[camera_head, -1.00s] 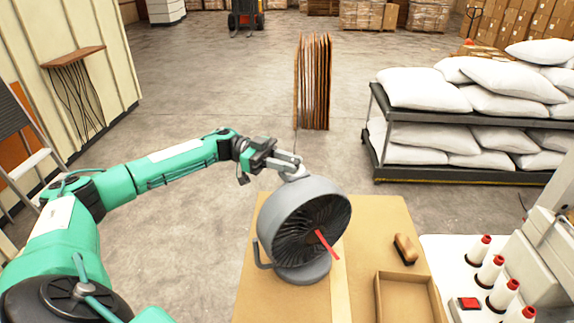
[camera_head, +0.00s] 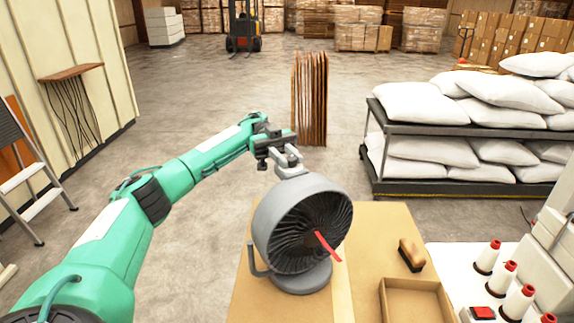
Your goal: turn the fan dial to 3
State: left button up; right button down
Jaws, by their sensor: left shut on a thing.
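A grey round fan (camera_head: 302,228) stands on the cardboard-brown table (camera_head: 385,225), facing front right, with a red ribbon (camera_head: 327,246) on its grille. My left gripper (camera_head: 291,168) is at the top back of the fan, shut on what appears to be the fan's dial. The dial is hidden behind the fan housing and the fingers, so its setting cannot be read. My right gripper is not in view.
A brush (camera_head: 411,255) and an open shallow box (camera_head: 415,300) lie right of the fan. Thread spools (camera_head: 503,275) and a red switch (camera_head: 483,313) are at the lower right. A rack of white pillows (camera_head: 450,145) stands behind.

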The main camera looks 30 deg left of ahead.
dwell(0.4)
pick_arm(q)
jog(key=o, duration=1)
jog(key=shift+r, duration=0.35)
notch_tip(320, 180, up, 19)
jog(key=b, duration=0.5)
jog(key=shift+r, duration=0.15)
jog(key=shift+c, duration=0.4)
